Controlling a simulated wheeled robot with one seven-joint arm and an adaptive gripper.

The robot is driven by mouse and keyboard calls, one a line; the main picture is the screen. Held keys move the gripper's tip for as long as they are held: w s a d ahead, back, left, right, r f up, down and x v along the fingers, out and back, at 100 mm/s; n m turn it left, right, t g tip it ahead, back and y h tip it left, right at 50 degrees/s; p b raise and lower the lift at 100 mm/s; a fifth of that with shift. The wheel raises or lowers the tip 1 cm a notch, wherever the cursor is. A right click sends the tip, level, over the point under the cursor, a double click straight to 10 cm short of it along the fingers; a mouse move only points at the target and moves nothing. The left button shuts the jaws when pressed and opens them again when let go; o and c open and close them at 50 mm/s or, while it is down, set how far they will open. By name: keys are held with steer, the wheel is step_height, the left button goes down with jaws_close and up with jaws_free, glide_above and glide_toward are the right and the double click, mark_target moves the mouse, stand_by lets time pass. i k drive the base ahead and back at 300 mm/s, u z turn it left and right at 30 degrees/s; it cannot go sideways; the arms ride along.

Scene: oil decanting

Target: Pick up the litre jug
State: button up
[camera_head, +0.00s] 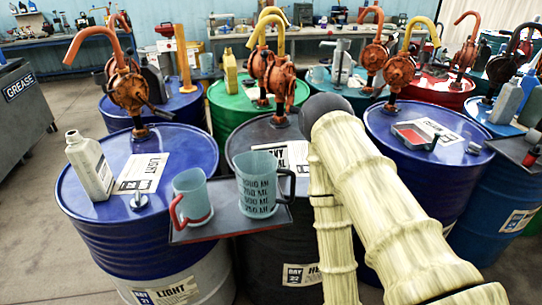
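The litre jug (258,192) is a translucent blue-grey jug with dark millilitre markings, 1000 at the top, and a black handle on its right. It stands upright on a small dark tray (216,226) at the front edges of two drums. To its left on the tray stands a smaller jug (189,196) with a red handle. My pale ribbed arm comes in from the lower right and bends near the picture's middle, to the right of the litre jug. My gripper is not in view.
A blue drum (110,236) marked LIGHT carries a white bottle (89,165). A dark drum (242,136) stands behind the litre jug. Red hand pumps (129,88) rise from several drums. A grease cabinet (20,110) stands at left, with bare floor beside it.

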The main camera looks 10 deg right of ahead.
mark_target(256, 172)
steer(key=k, duration=1)
steer(key=z, duration=1.1)
steer(key=i, duration=0.4)
steer(key=u, duration=1.1)
